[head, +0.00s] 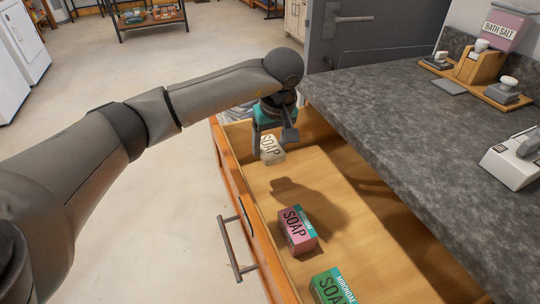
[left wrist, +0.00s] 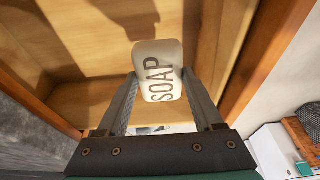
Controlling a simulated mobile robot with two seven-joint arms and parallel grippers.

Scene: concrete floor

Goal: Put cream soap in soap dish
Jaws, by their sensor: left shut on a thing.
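The cream soap (head: 272,152) is a pale bar marked SOAP in the far part of the open drawer. In the left wrist view the cream soap (left wrist: 159,70) sits between the fingertips. My left gripper (head: 274,136) is shut on it and holds it above the drawer's bottom; in the left wrist view the gripper (left wrist: 160,88) grips its two sides. I cannot clearly make out a soap dish; a small flat grey piece (head: 450,87) lies on the counter. My right gripper is not in view.
The open wooden drawer (head: 325,170) also holds a pink soap box (head: 298,230) and a green soap box (head: 332,287). The dark stone counter (head: 405,115) overhangs it at right, bearing a wooden tray (head: 500,104), a bath salt container (head: 506,27) and a white device (head: 514,158).

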